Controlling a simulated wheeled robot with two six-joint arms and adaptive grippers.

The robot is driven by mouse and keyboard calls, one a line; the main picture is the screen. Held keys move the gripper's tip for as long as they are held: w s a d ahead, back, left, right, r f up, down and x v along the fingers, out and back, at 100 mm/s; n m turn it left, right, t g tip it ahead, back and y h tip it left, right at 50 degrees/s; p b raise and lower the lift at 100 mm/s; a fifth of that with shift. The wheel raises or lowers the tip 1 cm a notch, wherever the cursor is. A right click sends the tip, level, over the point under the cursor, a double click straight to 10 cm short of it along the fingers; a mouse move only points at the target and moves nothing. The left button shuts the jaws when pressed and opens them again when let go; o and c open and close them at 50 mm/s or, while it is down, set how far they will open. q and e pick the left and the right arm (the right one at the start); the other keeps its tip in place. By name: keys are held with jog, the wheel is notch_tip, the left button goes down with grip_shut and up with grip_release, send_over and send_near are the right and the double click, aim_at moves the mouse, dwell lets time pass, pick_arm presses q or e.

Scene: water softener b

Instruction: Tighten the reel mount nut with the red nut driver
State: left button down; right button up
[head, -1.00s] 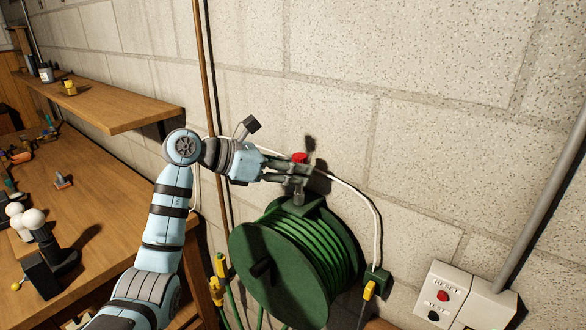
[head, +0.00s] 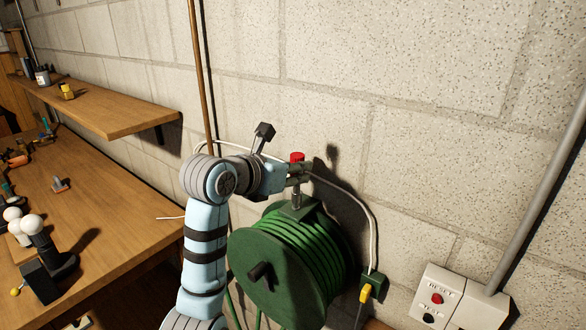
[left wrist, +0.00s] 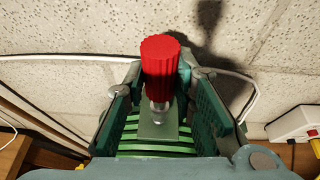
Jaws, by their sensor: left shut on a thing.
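My left gripper (head: 298,172) is shut on the red nut driver, with its fingers on both sides of the tool below the red cap. The nut driver (head: 297,157) stands upright, its metal shaft pointing down at the mount bracket (head: 312,208) on top of the green hose reel (head: 262,290). The driver (left wrist: 160,62) also shows between the two fingers (left wrist: 160,90) in the left wrist view, above the bracket plate (left wrist: 157,130). The shaft's lower end meets the bracket or is very close to it. The mount nut is hidden. My right gripper is not in view.
A white cable (head: 350,193) runs along the block wall behind the gripper to a green box (head: 374,284). A switch box (head: 445,296) is at lower right. A wooden shelf (head: 110,108) and a cluttered workbench (head: 110,210) are at left.

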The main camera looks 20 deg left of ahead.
pick_arm(q)
jog(key=shift+a+f, duration=0.2)
jog(key=shift+f, duration=0.15)
jog(key=shift+d+f+b, duration=0.25)
jog(key=shift+f+b, duration=0.05)
jog(key=shift+b, duration=0.1)
jog(key=shift+a+f, duration=0.1)
jog(key=shift+f, duration=0.2)
jog(key=m+g+h, duration=0.3)
jog(key=m, duration=0.1)
jog(key=m+g+h, duration=0.3)
jog(key=m, duration=0.1)
jog(key=w+m+g+h, duration=0.1)
jog(key=m+g+h, duration=0.2)
jog(key=g, duration=0.1)
jog(key=shift+a+r+m, duration=0.25)
jog(key=shift+a+m, duration=0.15)
jog(key=shift+f, duration=0.2)
